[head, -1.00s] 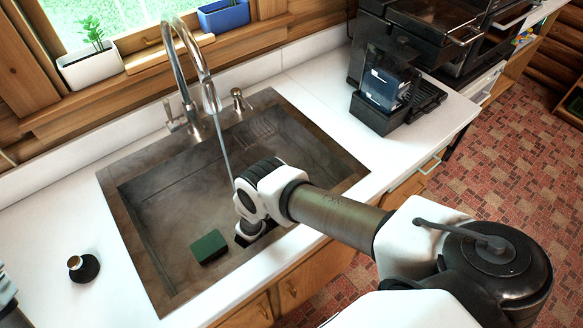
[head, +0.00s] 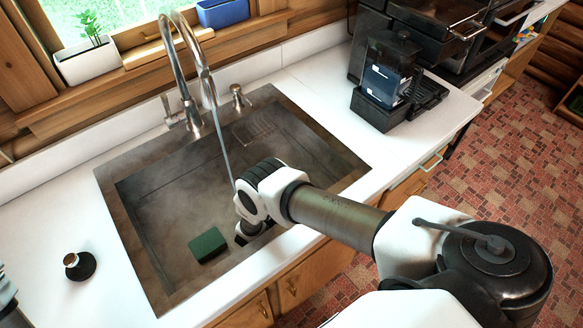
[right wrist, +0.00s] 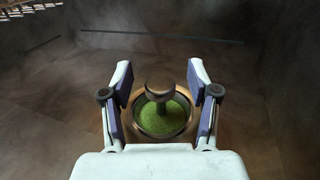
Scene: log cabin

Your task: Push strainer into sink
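The strainer (right wrist: 158,83) shows in the right wrist view as a dark round knob on a stem, standing over a brass-coloured ring with a green inside. The ring lies at the bottom of the dark stone-like sink (head: 165,215). My right gripper (right wrist: 163,92) is open, with one finger on each side of the knob and gaps between. In the head view my right gripper (head: 246,232) reaches down inside the sink's front side, and my wrist hides the strainer. Only a sliver of my left arm shows at the left edge; its gripper is out of frame.
A green sponge (head: 207,245) lies in the sink left of my right gripper. Water runs from the tall faucet (head: 190,75). A small dark round item (head: 80,265) stands on the left counter. A coffee machine (head: 388,85) stands on the right counter.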

